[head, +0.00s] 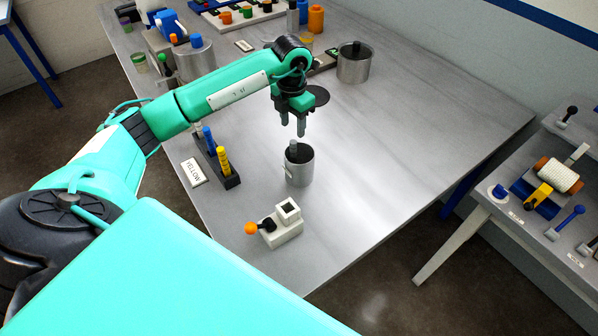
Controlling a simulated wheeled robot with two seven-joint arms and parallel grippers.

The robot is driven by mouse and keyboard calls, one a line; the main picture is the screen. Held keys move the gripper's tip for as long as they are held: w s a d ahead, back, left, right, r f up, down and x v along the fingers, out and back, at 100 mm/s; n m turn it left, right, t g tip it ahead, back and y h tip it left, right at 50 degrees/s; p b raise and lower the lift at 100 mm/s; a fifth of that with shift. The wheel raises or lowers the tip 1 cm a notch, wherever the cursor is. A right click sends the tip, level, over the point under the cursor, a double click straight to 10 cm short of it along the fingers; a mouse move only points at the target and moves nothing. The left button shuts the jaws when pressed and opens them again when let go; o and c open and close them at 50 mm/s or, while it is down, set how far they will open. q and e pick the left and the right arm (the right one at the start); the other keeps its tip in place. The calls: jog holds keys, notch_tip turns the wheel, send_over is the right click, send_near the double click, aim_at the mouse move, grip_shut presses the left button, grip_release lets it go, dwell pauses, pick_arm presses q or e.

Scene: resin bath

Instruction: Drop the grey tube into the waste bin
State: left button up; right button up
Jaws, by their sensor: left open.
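A grey tube (293,147) stands in a small open metal canister (300,172), with its upper end showing above the rim. Its lower part is hidden inside. My left gripper (292,125) points down just above the tube, open, with nothing between its fingers. The canister may be the waste bin; its label is too small to read. My right gripper is not in view.
A dark rack (228,180) with blue and yellow tubes and a YELLOW sign (194,172) stand left of the canister. A white block with an orange knob (283,227) is in front. A larger metal pot (353,66) stands behind. The table's right side is clear.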

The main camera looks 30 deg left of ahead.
pick_arm(q)
notch_tip(320, 180, up, 6)
jog(key=b, duration=0.1)
jog(key=shift+r, duration=0.2)
dwell(0.4)
